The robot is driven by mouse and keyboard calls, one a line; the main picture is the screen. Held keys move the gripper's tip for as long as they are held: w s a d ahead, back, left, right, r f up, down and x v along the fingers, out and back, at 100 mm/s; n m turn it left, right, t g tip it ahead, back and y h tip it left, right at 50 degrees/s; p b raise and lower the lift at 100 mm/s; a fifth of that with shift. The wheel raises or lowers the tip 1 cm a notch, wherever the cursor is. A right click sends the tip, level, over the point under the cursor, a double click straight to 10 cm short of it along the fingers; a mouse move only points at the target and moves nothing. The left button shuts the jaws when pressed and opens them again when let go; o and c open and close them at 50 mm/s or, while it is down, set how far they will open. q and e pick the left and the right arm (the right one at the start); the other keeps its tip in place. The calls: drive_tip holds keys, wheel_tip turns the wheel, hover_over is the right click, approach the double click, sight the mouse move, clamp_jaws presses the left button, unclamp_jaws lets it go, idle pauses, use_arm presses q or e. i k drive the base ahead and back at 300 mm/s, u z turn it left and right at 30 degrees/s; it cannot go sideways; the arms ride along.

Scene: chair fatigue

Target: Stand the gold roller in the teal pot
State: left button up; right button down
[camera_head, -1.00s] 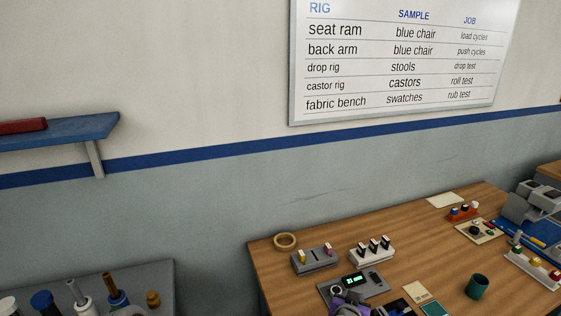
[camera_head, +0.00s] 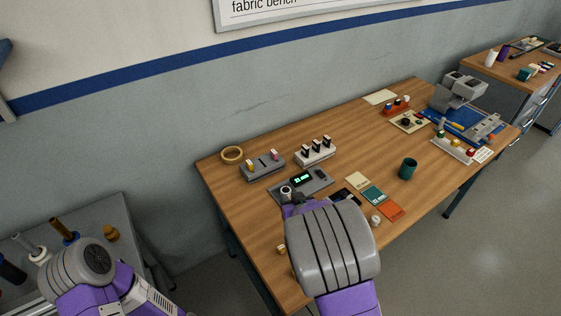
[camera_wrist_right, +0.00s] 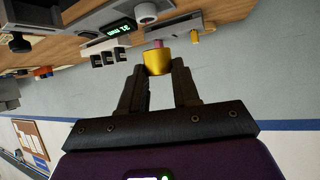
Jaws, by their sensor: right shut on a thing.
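The gold roller (camera_wrist_right: 157,63) is between the fingertips of my right gripper (camera_wrist_right: 158,70) in the right wrist view, and the gripper is shut on it. In the head view the right gripper's dark fingers (camera_head: 297,197) show only partly beyond my forearm, beside the grey display device, and the roller is hidden there. The teal pot (camera_head: 408,168) stands upright on the wooden table, to the right of the right gripper and apart from it. My left arm is at the lower left of the head view; its gripper does not show.
A grey block with yellow and pink pieces (camera_head: 262,168), a white switch block (camera_head: 315,152) and the display device (camera_head: 303,184) are near the right gripper. Colour cards (camera_head: 374,195) lie between it and the pot. Bare wood surrounds the pot. A stamping rig (camera_head: 462,90) is beyond.

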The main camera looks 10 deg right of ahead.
sight(403, 174)
drive_tip(key=k, duration=0.5)
drive_tip(key=z, duration=2.6)
drive_tip(key=i, duration=3.9)
drive_tip(key=u, duration=4.2)
